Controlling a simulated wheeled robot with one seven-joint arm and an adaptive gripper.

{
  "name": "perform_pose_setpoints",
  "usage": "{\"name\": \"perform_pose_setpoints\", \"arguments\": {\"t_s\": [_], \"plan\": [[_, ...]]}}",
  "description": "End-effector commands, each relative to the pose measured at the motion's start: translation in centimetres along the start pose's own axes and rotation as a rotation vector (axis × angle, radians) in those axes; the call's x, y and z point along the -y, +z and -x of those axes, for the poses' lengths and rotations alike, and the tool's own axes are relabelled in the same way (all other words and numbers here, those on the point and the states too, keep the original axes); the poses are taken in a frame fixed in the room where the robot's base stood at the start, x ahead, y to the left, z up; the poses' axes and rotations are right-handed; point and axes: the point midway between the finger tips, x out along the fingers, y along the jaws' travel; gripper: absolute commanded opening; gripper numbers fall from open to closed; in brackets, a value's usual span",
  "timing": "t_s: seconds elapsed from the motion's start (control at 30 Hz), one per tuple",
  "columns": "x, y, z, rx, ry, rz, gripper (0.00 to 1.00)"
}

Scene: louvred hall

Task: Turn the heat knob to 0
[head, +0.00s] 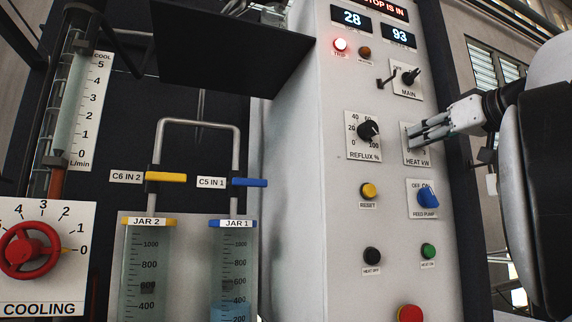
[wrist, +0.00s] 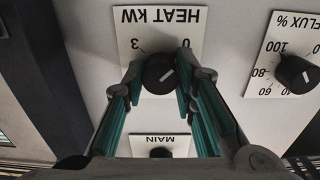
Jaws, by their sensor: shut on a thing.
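The heat knob (wrist: 158,74) is a round black knob on a white plate lettered HEAT KW (wrist: 165,20), upside down in the wrist view. The 3 and the 0 show on the plate. The knob's white line slants up and right, roughly toward the 0. My gripper (wrist: 160,88) has its fingers on both sides of the knob, shut on it. In the head view my gripper (head: 413,135) reaches from the right to the HEAT KW plate (head: 417,160) and hides the knob there.
The REFLUX knob (head: 368,130) is left of the heat plate, the MAIN switch (head: 409,77) above, the blue FEED PUMP knob (head: 428,197) below. A red TRIP lamp (head: 340,44) is lit. Displays read 28 (head: 352,18) and 93 (head: 398,37).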

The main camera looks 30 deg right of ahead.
Motion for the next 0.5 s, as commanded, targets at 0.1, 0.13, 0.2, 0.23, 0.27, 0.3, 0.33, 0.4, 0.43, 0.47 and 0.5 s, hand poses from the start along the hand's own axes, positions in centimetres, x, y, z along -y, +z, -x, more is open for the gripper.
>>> {"name": "perform_pose_setpoints", "arguments": {"t_s": [0.1,0.13,0.2,0.23,0.27,0.3,0.33,0.4,0.43,0.47,0.5], "plan": [[0.08,0.08,-0.14,0.002,-0.004,-0.003,0.46],[0.07,0.08,-0.12,0.002,-0.003,-0.003,0.49],[0.05,0.06,-0.1,0.001,-0.003,-0.004,0.49],[0.05,0.05,-0.09,0.001,-0.002,-0.004,0.49],[0.04,0.05,-0.08,0.001,-0.002,-0.004,0.49],[0.03,0.05,-0.07,0.001,-0.002,-0.004,0.49],[0.03,0.04,-0.07,0.0,-0.002,-0.004,0.49],[0.02,0.03,-0.02,0.0,-0.001,-0.004,0.49],[0.01,0.02,0.05,0.0,-0.001,-0.004,0.49],[0.01,0.01,0.19,0.0,0.0,-0.004,0.49],[0.0,-0.01,0.48,-0.001,0.0,-0.004,0.49]]}}
